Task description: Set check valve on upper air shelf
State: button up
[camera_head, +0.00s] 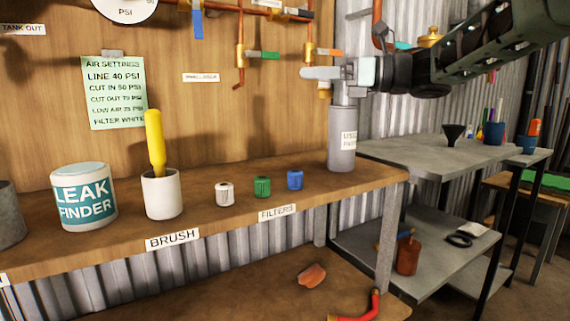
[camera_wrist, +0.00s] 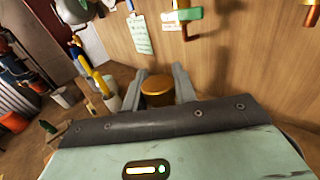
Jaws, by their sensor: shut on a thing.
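My gripper (camera_head: 322,73) is above the right part of the wooden upper shelf (camera_head: 110,248), in front of the pipe board. In the wrist view, a brass-coloured round-topped cylinder (camera_wrist: 157,90) sits between my two fingers (camera_wrist: 159,84), which are shut on it. It looks like the check valve; its lower part is hidden by my gripper body.
The shelf holds a leak finder tub (camera_head: 84,197), a brush pot (camera_head: 162,194), white (camera_head: 224,194), green (camera_head: 262,187) and blue (camera_head: 295,180) filters, and a tall grey canister (camera_head: 341,139) below my gripper. Bare wood lies between the blue filter and canister. A grey table (camera_head: 440,155) stands right.

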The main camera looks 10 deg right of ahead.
notch_tip(320, 180, down, 17)
jog(key=b, duration=0.4)
jog(key=o, duration=1)
jog(key=p+v, duration=0.1)
jog(key=v, duration=1.1)
